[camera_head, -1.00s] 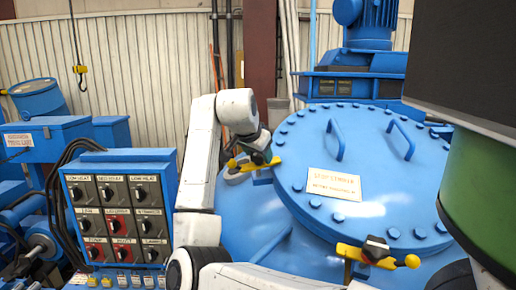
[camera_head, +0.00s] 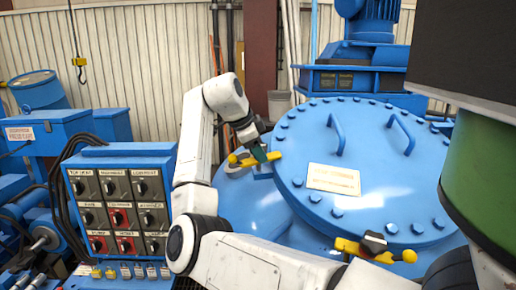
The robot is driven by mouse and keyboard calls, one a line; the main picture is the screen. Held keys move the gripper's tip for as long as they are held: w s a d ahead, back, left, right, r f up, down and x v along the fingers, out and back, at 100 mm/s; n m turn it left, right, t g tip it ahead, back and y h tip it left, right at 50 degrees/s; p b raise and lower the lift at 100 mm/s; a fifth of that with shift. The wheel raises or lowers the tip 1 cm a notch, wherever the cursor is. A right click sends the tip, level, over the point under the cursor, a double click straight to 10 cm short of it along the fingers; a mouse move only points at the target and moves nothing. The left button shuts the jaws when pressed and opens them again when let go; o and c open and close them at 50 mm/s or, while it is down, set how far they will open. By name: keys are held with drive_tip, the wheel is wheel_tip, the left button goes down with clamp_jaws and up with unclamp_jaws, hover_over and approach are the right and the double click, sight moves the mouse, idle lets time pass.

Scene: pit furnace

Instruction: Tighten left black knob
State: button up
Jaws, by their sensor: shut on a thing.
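My gripper (camera_head: 259,153) is at the left yellow clamp (camera_head: 240,159) on the left edge of the round blue lid (camera_head: 372,163). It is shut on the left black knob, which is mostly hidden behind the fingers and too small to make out. The yellow clamp arm shows on both sides of the fingers. A second yellow clamp (camera_head: 350,247) with a black knob (camera_head: 375,241) and a yellow ball end sits at the lid's front right edge, apart from my gripper.
A control box (camera_head: 120,205) with several rotary switches stands left of my arm. Two blue handles (camera_head: 336,134) and a sign plate (camera_head: 333,179) are on the lid. A large green and black cylinder (camera_head: 483,180) fills the right edge.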

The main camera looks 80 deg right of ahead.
drive_tip(key=shift+r+m, duration=0.1)
drive_tip(key=shift+m, duration=0.2)
idle(0.4)
drive_tip(key=o, duration=1)
drive_tip(key=shift+c, duration=0.2)
drive_tip(key=b+v, duration=0.2)
drive_tip(key=v, duration=0.8)
drive_tip(key=shift+w+a+r+b, duration=0.15)
drive_tip(key=shift+w+r+b, duration=0.05)
drive_tip(key=shift+r+b, duration=0.15)
